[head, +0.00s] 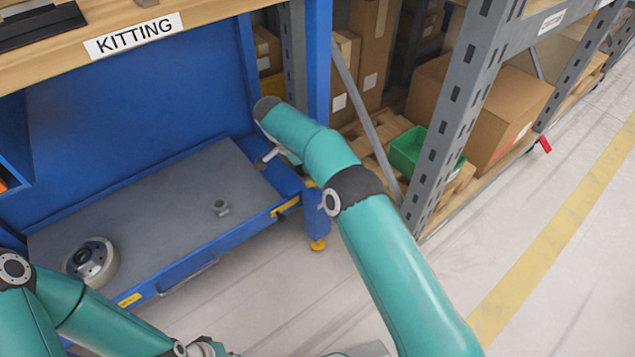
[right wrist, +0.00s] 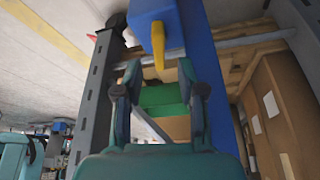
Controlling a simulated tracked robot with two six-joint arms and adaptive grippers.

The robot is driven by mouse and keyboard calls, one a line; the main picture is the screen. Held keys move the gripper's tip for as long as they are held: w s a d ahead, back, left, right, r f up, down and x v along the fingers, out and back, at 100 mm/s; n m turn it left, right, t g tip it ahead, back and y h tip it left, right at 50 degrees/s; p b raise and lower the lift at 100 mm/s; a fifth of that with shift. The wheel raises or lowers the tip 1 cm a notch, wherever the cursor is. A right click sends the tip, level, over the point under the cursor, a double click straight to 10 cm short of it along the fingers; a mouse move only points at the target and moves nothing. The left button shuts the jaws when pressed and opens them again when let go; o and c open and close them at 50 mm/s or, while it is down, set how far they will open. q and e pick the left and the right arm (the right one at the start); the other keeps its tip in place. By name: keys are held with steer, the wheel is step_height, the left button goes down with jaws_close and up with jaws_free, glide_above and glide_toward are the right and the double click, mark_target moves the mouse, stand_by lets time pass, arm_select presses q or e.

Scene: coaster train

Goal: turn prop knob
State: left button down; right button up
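No part is plainly readable as the prop knob. In the right wrist view, a yellow peg-like piece (right wrist: 158,48) sticks out from a blue post (right wrist: 170,20). Its end is close to the gap between the fingertips of my right gripper (right wrist: 159,68). The fingers are spread and hold nothing visible; I cannot tell if they touch the yellow piece. A small grey lever-like piece (head: 268,157) shows beside that arm.
Floor at right is clear.

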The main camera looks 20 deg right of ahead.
steer(key=shift+b+x, duration=0.55)
steer(key=shift+x, duration=1.6)
steer(key=shift+c, duration=0.2)
steer(key=shift+r, duration=0.1)
jaws_close()
